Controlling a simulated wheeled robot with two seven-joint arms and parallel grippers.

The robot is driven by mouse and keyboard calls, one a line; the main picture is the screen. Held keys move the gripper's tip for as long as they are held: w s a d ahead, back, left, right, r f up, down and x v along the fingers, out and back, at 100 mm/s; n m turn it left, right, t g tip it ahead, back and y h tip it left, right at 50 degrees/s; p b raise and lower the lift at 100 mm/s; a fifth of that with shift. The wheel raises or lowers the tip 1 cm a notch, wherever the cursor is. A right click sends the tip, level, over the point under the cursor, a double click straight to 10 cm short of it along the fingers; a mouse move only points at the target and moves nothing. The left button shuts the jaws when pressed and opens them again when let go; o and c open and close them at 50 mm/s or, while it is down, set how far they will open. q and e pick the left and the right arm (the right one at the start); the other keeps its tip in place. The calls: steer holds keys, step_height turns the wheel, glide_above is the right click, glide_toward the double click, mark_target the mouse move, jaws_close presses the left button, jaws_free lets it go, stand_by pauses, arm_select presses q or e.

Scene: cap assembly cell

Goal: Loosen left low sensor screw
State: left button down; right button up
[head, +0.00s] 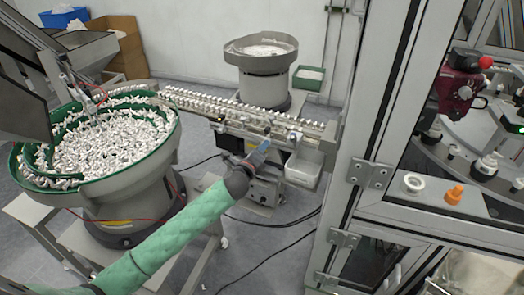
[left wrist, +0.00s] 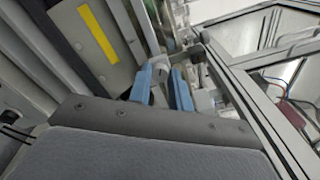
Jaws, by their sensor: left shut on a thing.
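My left arm comes in from the lower left in a green sleeve. Its left gripper (head: 266,140) reaches the front of the feeder rail unit, below the track. In the left wrist view the blue fingers of the left gripper (left wrist: 162,86) are closed around a small pale grey part (left wrist: 159,68) at the rail, which looks to be the left low sensor screw. The fingers hide most of the screw, and its thread cannot be seen. My right gripper is in neither view.
A feeder rail (head: 210,103) full of white caps runs behind the gripper. A large bowl of caps (head: 100,140) stands at the left, and a smaller bowl feeder (head: 262,75) at the back. A metal-framed machine cabinet (head: 362,130) stands close on the right.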

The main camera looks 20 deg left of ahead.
arm_select(q)
steer(key=n+b, duration=0.1)
steer(key=n, duration=0.9)
steer(key=shift+f+n+b, duration=0.1)
steer(key=shift+n+b, duration=0.2)
steer(key=shift+n, duration=0.1)
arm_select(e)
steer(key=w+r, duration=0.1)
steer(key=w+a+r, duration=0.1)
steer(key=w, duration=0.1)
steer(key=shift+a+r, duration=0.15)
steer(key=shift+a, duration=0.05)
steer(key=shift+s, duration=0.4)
arm_select(q)
steer(key=c, duration=1.3)
jaws_free()
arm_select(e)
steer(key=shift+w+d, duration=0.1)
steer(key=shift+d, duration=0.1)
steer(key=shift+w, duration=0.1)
arm_select(q)
steer(key=shift+s, duration=0.1)
